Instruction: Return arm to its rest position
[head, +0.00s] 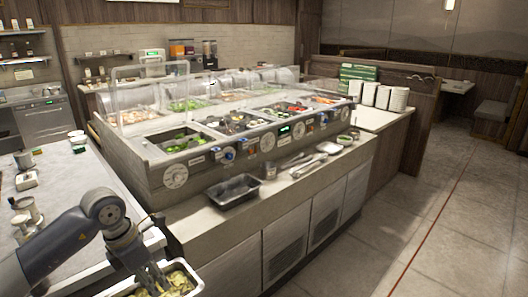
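My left arm comes in from the lower left, and its gripper (153,279) points down at a metal pan (197,284) of yellowish food at the bottom edge. The fingertips are over or in the food (176,284); I cannot tell whether they touch it. The fingers look apart, but whether something is between them is too small to tell. The pan is partly cut off by the frame's lower edge. My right gripper is not in view.
A counter with food wells (215,150) behind a clear guard stands ahead. A black tray (234,191) and tongs (308,166) lie on its front ledge. A grey worktop (85,180) with cups is at left. The floor (440,235) at right is clear.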

